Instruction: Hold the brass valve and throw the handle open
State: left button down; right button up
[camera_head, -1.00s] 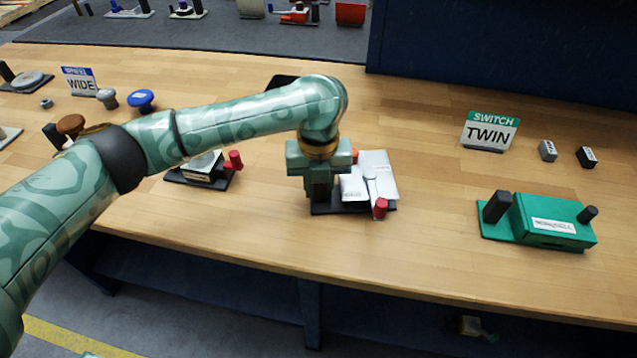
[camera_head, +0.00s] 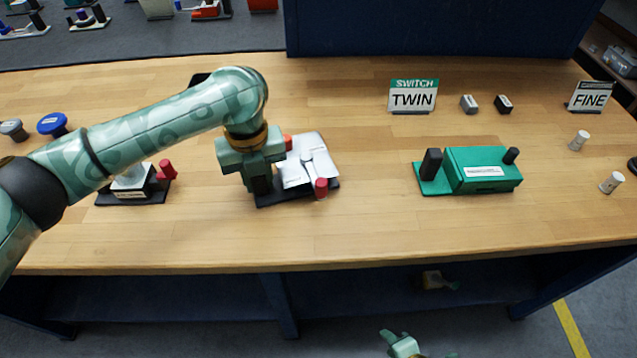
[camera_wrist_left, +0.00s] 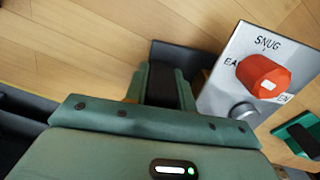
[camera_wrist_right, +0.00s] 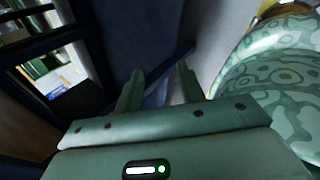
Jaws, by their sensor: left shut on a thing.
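My left gripper (camera_head: 259,178) points down and is shut on a black upright post (camera_wrist_left: 165,82) at the left end of a device on the bench. The device has a silver-white plate (camera_head: 294,172) on a black base, an orange-red knob (camera_wrist_left: 264,76) under the word SNUG, and a lever with a red tip (camera_head: 321,187). In the head view the gripper partly hides the post and base. I see no clearly brass valve body. My right gripper (camera_wrist_right: 158,88) is open and empty, low in front of the bench; part of it shows in the head view (camera_head: 402,344).
A smaller device with a red knob (camera_head: 167,169) stands to the left. A green box device (camera_head: 485,165) with black posts stands to the right, below the TWIN sign (camera_head: 413,97). A dark blue panel (camera_head: 430,28) rises behind. Bare bench lies between the devices.

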aim_at(324, 192)
jog(key=w+a+r+n+t+y, duration=0.1)
jog(key=a+r+n+y, duration=0.1)
jog(key=a+r+n, duration=0.45)
jog(key=w+a+r+n+t+y, duration=0.15)
jog(key=r+n, duration=0.25)
jog(key=r, duration=0.6)
jog(key=w+a+r+n+t+y, duration=0.15)
jog(key=a+r+n, duration=0.3)
jog(key=r, duration=0.45)
jog(key=w+d+r+n+t+y, duration=0.15)
jog(key=w+r+n+t, duration=0.25)
jog(key=r, duration=0.8)
jog(key=shift+n+t, duration=0.3)
jog(key=x, duration=0.7)
jog(key=d+x, duration=0.1)
jog(key=x, duration=0.3)
jog(key=shift+w+r, duration=0.3)
jog(key=shift+r, duration=0.1)
jog(key=shift+w+a, duration=0.2)
jog(key=shift+w, duration=0.2)
grip_shut()
